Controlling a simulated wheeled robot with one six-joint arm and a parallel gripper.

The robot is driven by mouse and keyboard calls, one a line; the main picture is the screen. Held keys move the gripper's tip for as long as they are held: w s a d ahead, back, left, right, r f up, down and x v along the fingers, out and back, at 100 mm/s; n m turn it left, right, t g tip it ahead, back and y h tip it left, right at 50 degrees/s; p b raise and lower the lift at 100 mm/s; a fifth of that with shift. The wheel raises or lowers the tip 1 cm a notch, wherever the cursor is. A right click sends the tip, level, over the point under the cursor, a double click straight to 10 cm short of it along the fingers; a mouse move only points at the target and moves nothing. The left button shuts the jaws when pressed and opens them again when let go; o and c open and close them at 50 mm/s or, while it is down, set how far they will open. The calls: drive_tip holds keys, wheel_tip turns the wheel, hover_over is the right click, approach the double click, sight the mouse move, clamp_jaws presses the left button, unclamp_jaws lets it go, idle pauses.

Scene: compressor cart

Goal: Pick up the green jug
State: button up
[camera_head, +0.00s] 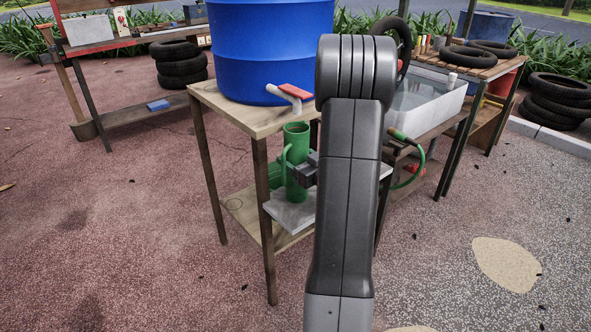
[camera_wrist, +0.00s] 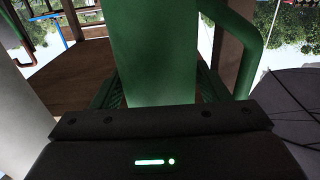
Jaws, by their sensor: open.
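The green jug (camera_head: 296,168) stands upright on a grey slab (camera_head: 291,215) below the wooden table top, with its handle toward the left in the head view. My gripper (camera_head: 304,168) is at the right side of the jug, at mid-height, partly hidden by my arm. In the wrist view the jug (camera_wrist: 155,60) fills the middle, close to the camera, with its handle (camera_wrist: 250,55) at the right. My jaws are open, with a finger showing on each side of the jug body. Whether they touch it I cannot tell.
A blue barrel (camera_head: 270,45) with a red-handled tap (camera_head: 293,92) sits on the table top (camera_head: 240,112) above the jug. A white water tub (camera_head: 430,105) and green hose (camera_head: 421,165) are at the right.

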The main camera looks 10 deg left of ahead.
drive_tip(key=shift+x, duration=0.85)
drive_tip(key=c, duration=1.4)
drive_tip(key=shift+c, duration=0.2)
drive_tip(key=shift+r, duration=0.2)
drive_tip(key=shift+r+p, duration=0.3)
drive_tip(key=shift+r, duration=0.25)
drive_tip(key=shift+d+r, duration=0.1)
drive_tip(key=shift+d, duration=0.05)
drive_tip(key=p+v, duration=0.1)
drive_tip(key=v, duration=1.6)
drive_tip(key=shift+s+d+p, duration=0.25)
drive_tip(key=shift+p, duration=0.15)
